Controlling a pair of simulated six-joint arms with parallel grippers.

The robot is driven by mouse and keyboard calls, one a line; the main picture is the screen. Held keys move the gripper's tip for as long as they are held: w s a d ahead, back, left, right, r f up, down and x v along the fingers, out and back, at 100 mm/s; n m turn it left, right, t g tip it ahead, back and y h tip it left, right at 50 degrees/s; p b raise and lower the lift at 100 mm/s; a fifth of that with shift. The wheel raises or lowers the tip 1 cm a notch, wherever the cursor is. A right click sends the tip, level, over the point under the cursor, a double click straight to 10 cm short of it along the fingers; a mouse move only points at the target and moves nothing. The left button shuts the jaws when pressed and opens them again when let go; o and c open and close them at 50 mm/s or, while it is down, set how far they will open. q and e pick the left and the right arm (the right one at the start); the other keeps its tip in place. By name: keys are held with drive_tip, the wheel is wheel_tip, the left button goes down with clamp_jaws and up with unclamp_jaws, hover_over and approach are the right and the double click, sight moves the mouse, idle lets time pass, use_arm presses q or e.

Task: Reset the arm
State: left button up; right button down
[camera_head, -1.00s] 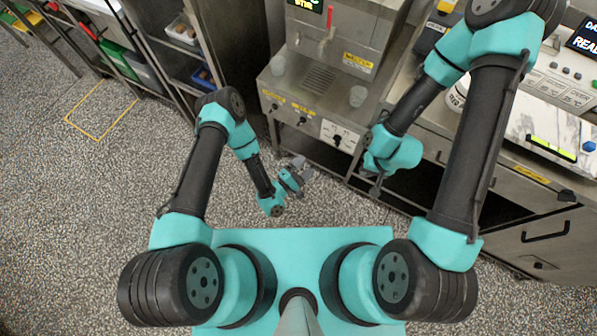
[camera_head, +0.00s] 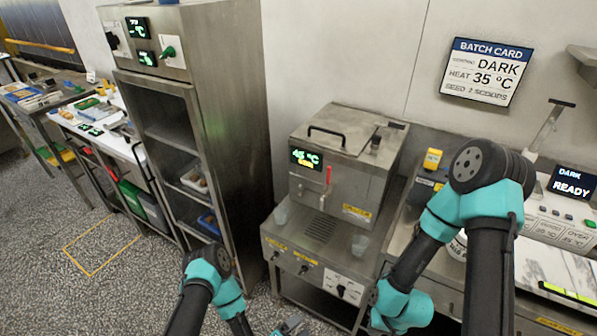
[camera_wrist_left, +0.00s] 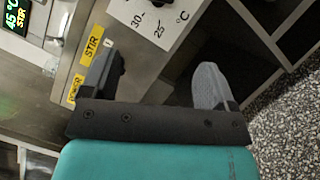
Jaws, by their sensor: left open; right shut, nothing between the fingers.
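My left gripper (camera_head: 290,326) shows only in part at the bottom edge of the head view, in front of the steel melter. In the left wrist view its two grey fingers (camera_wrist_left: 155,75) stand wide apart with nothing between them. Behind them is the melter's front panel (camera_wrist_left: 150,25) with yellow labels and a temperature dial. My right gripper (camera_head: 371,320) is small and mostly cut off below the teal right wrist, in front of the counter's left end. It is shut and holds nothing that I can see.
The melter (camera_head: 335,170) reads 45 °C and stands between a tall steel cabinet (camera_head: 225,110) and the right-hand counter. Two clear cups stand on its ledge. A batch card (camera_head: 487,72) on the wall says dark, heat 35 °C, seed 2 scoops. Open floor (camera_head: 90,285) lies left.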

use_arm(q)
drive_tip(key=w+a+r+m+g+y, duration=0.1)
drive_tip(key=w+a+m+g+y, duration=0.1)
drive_tip(key=a+m+g+y, duration=0.3)
drive_tip(key=w+a+r+m+y, duration=0.2)
drive_tip(key=w+a+m, duration=0.1)
drive_tip(key=a, duration=0.4)
drive_tip(key=s+a+r+m+g+y, duration=0.2)
drive_tip(key=s+a+r+g+y, duration=0.2)
drive_tip(key=s+a+r, duration=0.6)
drive_tip(key=a+g, duration=0.1)
drive_tip(key=g, duration=0.1)
drive_tip(key=shift+s+r+m+g+y, duration=0.3)
